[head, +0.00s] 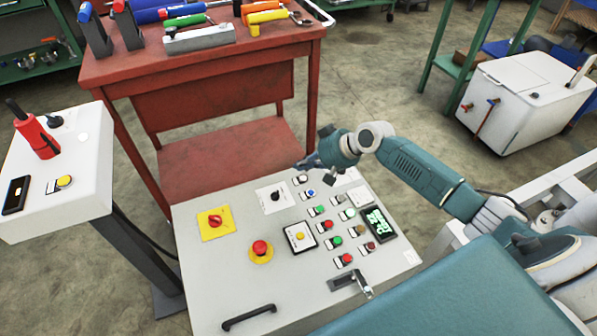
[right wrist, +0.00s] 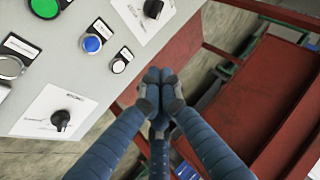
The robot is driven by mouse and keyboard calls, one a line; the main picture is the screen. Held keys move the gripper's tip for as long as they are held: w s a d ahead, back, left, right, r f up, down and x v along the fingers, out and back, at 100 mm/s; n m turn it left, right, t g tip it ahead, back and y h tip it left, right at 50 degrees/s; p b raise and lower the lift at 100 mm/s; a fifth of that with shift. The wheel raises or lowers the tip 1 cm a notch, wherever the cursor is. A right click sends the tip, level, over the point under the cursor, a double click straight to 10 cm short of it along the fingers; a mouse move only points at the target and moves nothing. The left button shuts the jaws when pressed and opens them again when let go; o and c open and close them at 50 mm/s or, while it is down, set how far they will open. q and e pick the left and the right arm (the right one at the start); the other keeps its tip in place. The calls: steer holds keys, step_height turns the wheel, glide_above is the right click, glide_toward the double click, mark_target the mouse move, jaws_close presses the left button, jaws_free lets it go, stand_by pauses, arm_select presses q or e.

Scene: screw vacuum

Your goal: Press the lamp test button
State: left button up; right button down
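The control panel (head: 225,275) has a light grey face with several buttons. A blue button (head: 311,193) sits near its top edge and also shows in the right wrist view (right wrist: 92,44). A small white button (head: 301,178) is just above it and also shows in the right wrist view (right wrist: 118,66). The labels are too small to read, so I cannot tell which is the lamp test button. My right gripper (head: 308,163) is at the panel's far edge; its fingertips meet, empty, in the right wrist view (right wrist: 160,76). My left gripper is not in view.
A red emergency button (head: 260,247), a yellow-plated rotary switch (head: 214,222) and a lit display (head: 379,223) are on the panel. A red tool cart (head: 205,100) stands behind it. A white pedestal box (head: 75,165) stands left.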

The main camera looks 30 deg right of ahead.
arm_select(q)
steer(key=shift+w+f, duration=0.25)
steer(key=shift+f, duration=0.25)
arm_select(e)
steer(key=shift+m+t, duration=0.3)
steer(key=shift+m, duration=0.2)
steer(key=w+d+r, duration=0.2)
steer(key=w, duration=0.1)
steer(key=shift+d, duration=0.4)
arm_select(q)
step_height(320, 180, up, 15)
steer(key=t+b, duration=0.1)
steer(key=b, duration=0.4)
arm_select(e)
glide_above(306, 178)
step_height(306, 178, down, 4)
steer(key=shift+f, duration=0.1)
step_height(306, 178, down, 3)
steer(key=b, duration=0.2)
steer(key=shift+b, duration=0.35)
steer(key=shift+f, duration=0.65)
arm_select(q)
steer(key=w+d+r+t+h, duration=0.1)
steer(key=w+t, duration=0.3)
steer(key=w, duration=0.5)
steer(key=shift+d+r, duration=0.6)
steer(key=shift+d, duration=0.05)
arm_select(e)
steer(key=shift+f, duration=0.15)
